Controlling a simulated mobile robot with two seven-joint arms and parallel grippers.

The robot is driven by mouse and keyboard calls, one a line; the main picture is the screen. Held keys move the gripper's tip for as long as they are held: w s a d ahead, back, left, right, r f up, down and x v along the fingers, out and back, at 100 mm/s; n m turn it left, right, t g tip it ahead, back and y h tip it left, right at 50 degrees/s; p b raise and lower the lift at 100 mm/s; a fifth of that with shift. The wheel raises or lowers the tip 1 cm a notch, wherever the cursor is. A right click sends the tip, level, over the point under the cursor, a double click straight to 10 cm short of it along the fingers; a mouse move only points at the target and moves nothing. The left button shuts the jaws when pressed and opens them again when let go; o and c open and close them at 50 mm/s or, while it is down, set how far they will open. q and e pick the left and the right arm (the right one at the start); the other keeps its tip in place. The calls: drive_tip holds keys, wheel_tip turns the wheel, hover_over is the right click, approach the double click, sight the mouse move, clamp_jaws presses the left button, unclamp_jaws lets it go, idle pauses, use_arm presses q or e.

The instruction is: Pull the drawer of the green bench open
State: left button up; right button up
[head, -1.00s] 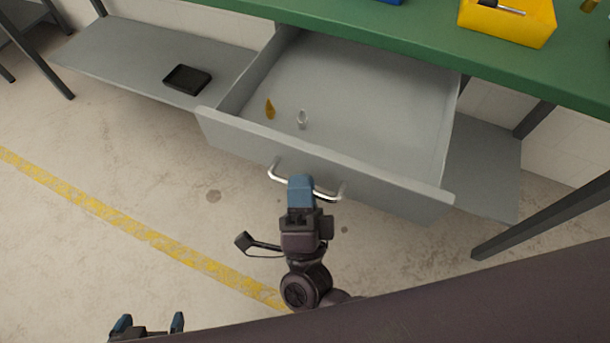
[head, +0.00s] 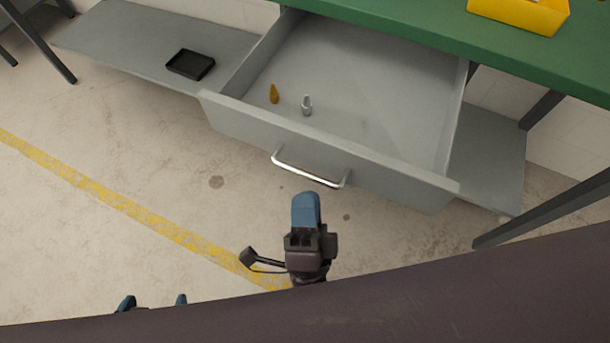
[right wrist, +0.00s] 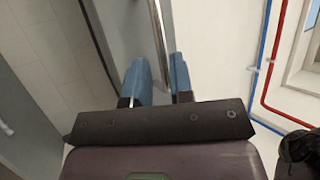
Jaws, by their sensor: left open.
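The grey drawer (head: 330,155) of the green bench (head: 420,30) stands pulled well out, its inside showing. Its silver bar handle (head: 308,172) is on the front panel. My right gripper (head: 306,200) is just in front of the handle, apart from it in the head view. In the right wrist view its blue fingers (right wrist: 160,82) are spread with nothing between their tips, and the handle bar (right wrist: 160,40) shows beyond them. My left gripper (head: 152,302) is low at the left, open and empty, partly hidden by my body.
A brass-coloured piece (head: 274,94) and a small silvery piece (head: 307,105) lie in the drawer. A black tray (head: 190,64) rests on the lower shelf (head: 130,45). A yellow bin (head: 520,14) is on the bench top. A dark bench leg (head: 545,212) stands at right; floor in front is clear.

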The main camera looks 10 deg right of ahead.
drive_tip(key=v, duration=0.5)
drive_tip(key=shift+s+f, duration=0.15)
drive_tip(key=shift+s, duration=0.15)
drive_tip(key=w+a+f+n+g+y, duration=0.3)
drive_tip(key=a+n+g+y, duration=0.1)
drive_tip(key=n+y, duration=0.65)
drive_tip(key=w+d+f+n+g+h+p, duration=0.1)
drive_tip(key=d+f+n+g+p, duration=0.2)
drive_tip(key=d+n+g, duration=0.3)
use_arm(q)
wheel_tip(320, 180, up, 9)
drive_tip(key=t+p, duration=0.1)
drive_tip(key=p, duration=0.6)
drive_tip(key=shift+w, duration=0.15)
use_arm(e)
drive_tip(key=s+d+r+g+h, duration=0.1)
drive_tip(key=s+d+h, duration=0.2)
drive_tip(key=d, duration=0.8)
drive_tip(key=s+d+r+n+g+h, duration=0.1)
drive_tip(key=s+d, duration=0.4)
drive_tip(key=d, duration=0.5)
drive_tip(key=shift+s+d+r+g+h, duration=0.35)
drive_tip(key=shift+r+h, duration=0.25)
drive_tip(key=shift+h, duration=0.65)
